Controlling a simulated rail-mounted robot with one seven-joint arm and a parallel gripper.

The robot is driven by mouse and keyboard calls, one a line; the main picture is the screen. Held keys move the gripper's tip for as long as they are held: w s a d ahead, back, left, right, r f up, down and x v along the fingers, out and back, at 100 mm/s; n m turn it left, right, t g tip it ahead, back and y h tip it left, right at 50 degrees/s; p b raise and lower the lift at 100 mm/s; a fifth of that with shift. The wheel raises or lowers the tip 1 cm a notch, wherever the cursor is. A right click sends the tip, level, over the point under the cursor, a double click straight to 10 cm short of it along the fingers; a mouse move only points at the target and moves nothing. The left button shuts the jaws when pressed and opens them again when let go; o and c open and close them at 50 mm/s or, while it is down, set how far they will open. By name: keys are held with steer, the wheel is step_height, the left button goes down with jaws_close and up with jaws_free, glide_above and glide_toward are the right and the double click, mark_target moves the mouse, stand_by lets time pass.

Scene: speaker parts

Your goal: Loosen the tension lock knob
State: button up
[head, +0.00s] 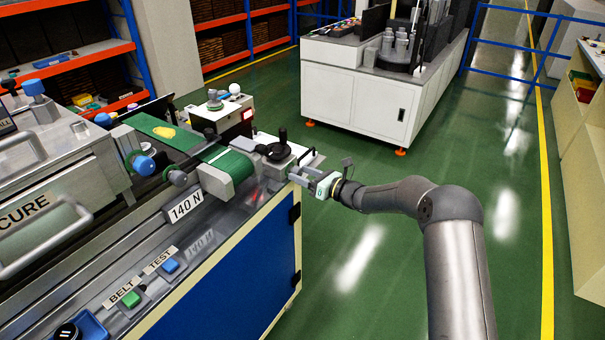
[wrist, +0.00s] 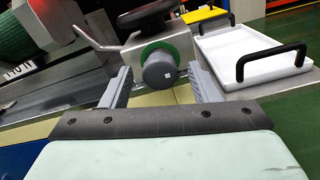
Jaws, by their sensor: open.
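A grey cylindrical knob (wrist: 160,75) with a small pale square mark on its face and a green ring behind it shows in the wrist view, which I take to be the tension lock knob. It sits on the front of a metal block under a black handwheel (wrist: 145,14), which also shows in the head view (head: 278,151). My gripper (wrist: 160,72) is open, with one finger on each side of the knob and visible gaps between them. In the head view my gripper (head: 303,174) is at the belt machine's right end, and the knob cannot be made out.
A white tray (wrist: 225,46) with black handles is right of the knob in the wrist view. The green belt (head: 228,168) and a "140 N" label (head: 186,206) are on the machine in the head view. Open green floor (head: 350,240) lies to the right.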

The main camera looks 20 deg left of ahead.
steer(key=shift+w+a, duration=0.1)
steer(key=shift+a, duration=0.15)
steer(key=c, duration=1)
steer(key=shift+o, duration=0.2)
steer(key=shift+f+n+b, duration=0.15)
steer(key=shift+n+b, duration=0.15)
steer(key=shift+b, duration=0.4)
